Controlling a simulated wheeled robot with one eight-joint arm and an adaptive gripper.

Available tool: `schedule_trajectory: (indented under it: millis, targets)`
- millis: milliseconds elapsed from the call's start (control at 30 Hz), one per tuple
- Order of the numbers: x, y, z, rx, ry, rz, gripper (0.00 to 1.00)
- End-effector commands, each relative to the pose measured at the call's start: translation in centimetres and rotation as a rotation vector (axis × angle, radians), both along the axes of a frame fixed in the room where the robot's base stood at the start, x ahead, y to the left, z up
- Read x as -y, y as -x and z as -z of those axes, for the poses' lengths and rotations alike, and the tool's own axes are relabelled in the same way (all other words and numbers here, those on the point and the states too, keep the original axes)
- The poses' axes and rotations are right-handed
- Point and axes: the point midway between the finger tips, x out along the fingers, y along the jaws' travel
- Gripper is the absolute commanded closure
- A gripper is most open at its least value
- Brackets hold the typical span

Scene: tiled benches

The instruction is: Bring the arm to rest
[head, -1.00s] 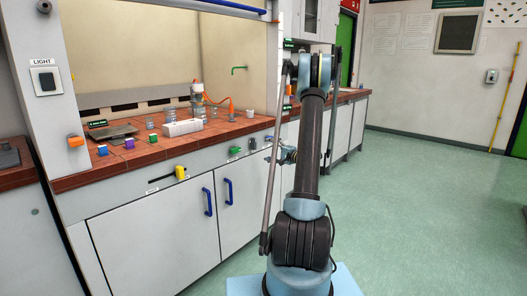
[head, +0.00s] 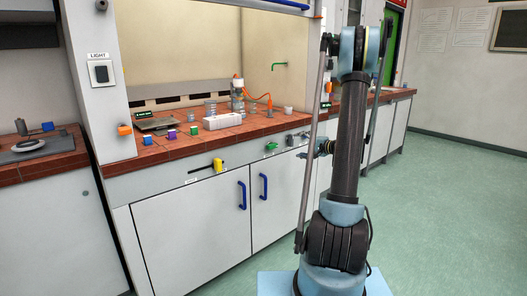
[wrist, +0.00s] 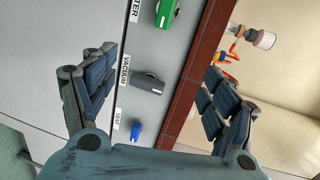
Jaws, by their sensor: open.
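My arm stands upright at the right of the head view, in front of the bench. My gripper (wrist: 158,100) shows in the wrist view with its two dark padded fingers spread wide apart. Nothing is between them but the view of the bench front beyond. In the head view my gripper is mostly hidden by the arm; a small part shows left of the upright link, near the bench's front edge.
The tiled bench (head: 150,158) holds a white rack (head: 222,121), a bottle (head: 237,98) with orange tubing and small coloured blocks. Its front carries a green valve knob (wrist: 166,13), a grey one (wrist: 147,83) and a blue one (wrist: 135,130). Green floor (head: 450,220) is clear at right.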

Motion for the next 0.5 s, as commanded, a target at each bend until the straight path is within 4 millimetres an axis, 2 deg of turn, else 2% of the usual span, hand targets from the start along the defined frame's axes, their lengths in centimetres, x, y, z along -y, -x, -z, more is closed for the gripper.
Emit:
schedule_trajectory:
  millis: [200, 500]
  targets:
    - [-3.2, 4.0, -1.7, -0.045, 0.135, -0.063, 0.22]
    - [-6.5, 10.3, -2.8, -0.105, 0.319, -0.148, 0.22]
